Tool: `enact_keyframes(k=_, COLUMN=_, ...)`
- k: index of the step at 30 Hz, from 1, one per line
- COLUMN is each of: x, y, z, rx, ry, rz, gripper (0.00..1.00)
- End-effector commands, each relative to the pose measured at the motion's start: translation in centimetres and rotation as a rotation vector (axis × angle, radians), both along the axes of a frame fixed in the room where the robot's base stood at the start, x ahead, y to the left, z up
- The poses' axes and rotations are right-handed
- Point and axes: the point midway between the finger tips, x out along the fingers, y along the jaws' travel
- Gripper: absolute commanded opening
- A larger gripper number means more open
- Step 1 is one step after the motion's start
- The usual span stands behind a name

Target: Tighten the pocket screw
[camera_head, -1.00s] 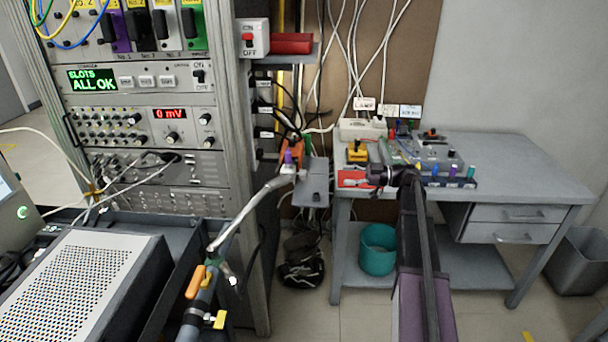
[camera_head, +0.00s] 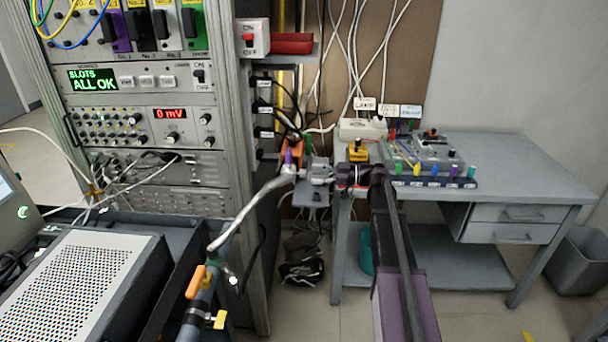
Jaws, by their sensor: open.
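My gripper (camera_head: 318,174) is open and points left, in front of the gap between the rack and the desk. Its fingers overlap a small grey box (camera_head: 314,196) mounted there; contact cannot be told. Just left of the fingers, the bent silver pipe (camera_head: 248,213) ends in a white fitting (camera_head: 289,169) with a purple part (camera_head: 288,157) above it. I cannot make out the pocket screw itself; it is too small or hidden by my gripper.
The instrument rack (camera_head: 250,215) stands at left. A teal bin (camera_head: 366,250) under the desk is partly hidden by my arm. Cables hang behind.

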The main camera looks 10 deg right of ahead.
Motion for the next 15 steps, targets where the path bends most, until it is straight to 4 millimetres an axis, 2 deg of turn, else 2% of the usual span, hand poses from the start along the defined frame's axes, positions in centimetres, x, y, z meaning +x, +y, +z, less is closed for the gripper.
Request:
enact_keyframes(k=6, x=0.6, y=2.6, z=0.0, rx=0.000, ry=0.000, rz=0.000, gripper=0.69)
enact_keyframes(k=15, x=0.9, y=3.9, z=0.0, rx=0.000, ry=0.000, rz=0.000, gripper=0.69)
